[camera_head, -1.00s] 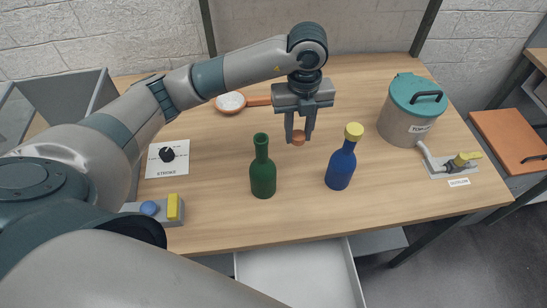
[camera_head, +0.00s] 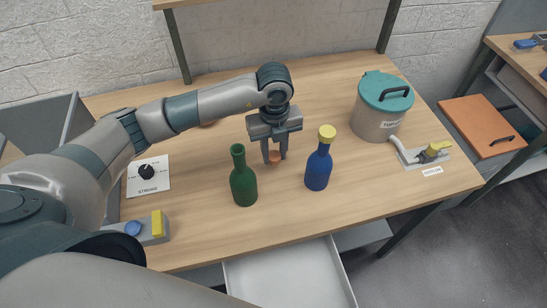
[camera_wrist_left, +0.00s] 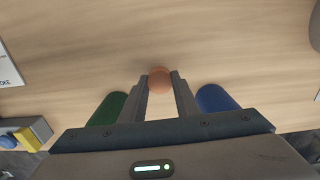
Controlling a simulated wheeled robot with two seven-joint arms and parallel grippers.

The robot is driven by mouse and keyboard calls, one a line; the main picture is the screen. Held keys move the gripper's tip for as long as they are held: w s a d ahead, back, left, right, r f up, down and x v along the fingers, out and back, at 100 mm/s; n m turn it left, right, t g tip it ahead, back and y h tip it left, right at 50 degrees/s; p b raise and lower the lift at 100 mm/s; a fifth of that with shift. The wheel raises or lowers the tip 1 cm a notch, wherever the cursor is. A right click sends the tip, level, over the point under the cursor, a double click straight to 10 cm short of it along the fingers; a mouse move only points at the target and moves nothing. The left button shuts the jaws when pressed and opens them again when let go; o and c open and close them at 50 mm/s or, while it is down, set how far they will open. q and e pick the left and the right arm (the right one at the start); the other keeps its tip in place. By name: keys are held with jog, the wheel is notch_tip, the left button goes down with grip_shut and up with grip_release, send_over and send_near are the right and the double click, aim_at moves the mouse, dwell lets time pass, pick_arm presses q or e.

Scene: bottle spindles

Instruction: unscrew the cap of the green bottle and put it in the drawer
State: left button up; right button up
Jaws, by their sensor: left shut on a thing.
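The green bottle (camera_head: 243,182) stands upright on the table, its neck bare. My left gripper (camera_head: 274,158) is shut on a small orange-brown cap (camera_head: 274,157), held above the table behind and between the two bottles. In the left wrist view the cap (camera_wrist_left: 160,79) sits between the fingertips, with parts of the green bottle (camera_wrist_left: 108,108) and the blue bottle (camera_wrist_left: 215,98) on either side. The white drawer (camera_head: 290,275) under the table's front edge is pulled open, and the part of it in view looks empty. My right gripper is not in view.
The blue bottle (camera_head: 318,171) with a yellow cap stands right of the gripper. A dial plate (camera_head: 148,176) and a button box (camera_head: 150,230) are at the left. The table front between bottles and edge is clear.

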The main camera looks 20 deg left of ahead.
aim_at(274, 155)
pick_arm(q)
jog(key=shift+f+p, duration=0.6)
jog(key=shift+f, duration=1.3)
jog(key=shift+f, duration=0.2)
jog(key=o, duration=1.2)
jog(key=shift+r, duration=0.3)
